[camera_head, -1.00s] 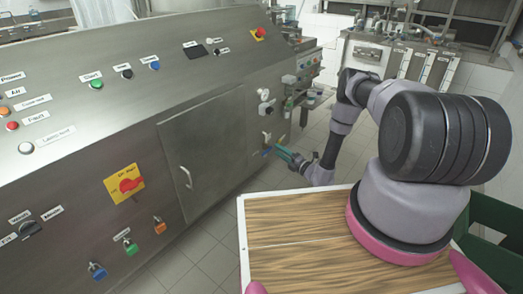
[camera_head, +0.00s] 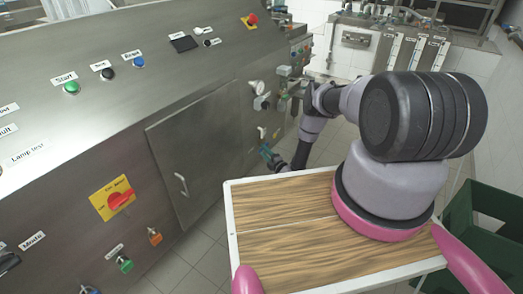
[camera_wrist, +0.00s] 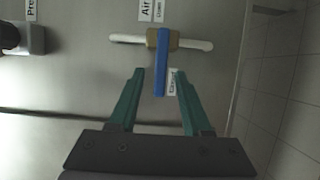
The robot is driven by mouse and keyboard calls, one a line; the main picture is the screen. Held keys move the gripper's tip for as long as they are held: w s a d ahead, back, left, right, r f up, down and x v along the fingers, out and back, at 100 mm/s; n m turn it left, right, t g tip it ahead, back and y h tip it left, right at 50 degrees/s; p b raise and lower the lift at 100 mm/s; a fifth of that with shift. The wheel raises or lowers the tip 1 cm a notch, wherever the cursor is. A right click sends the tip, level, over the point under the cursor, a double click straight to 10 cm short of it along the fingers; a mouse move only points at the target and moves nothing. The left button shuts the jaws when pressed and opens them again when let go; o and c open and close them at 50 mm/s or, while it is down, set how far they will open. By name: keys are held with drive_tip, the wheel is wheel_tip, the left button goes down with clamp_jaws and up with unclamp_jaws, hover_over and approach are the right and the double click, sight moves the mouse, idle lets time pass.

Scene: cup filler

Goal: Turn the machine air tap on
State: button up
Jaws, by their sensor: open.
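The air tap has a blue lever (camera_wrist: 162,65) on a brass-coloured body (camera_wrist: 152,39), set on a horizontal white pipe (camera_wrist: 195,44) against the metal panel. In the wrist view the lever points down, across the pipe. My gripper (camera_wrist: 160,74) is open, with one green finger on each side of the lever's lower part in the picture. Neither finger clearly touches it, and depth is hard to tell. A label reading "Air" is above the tap. In the head view my gripper (camera_head: 269,155) is close to the machine's side panel and mostly hides the tap.
A dark knob or gauge fitting (camera_wrist: 22,38) sticks out at the left of the wrist view. In the head view, a white round gauge (camera_head: 257,87) and other fittings are above the tap. A cabinet door with a handle (camera_head: 181,184) is to the left. Tiled floor lies right of the panel.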

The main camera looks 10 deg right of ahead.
drive_tip(key=shift+x, duration=1.15)
clamp_jaws()
idle(0.6)
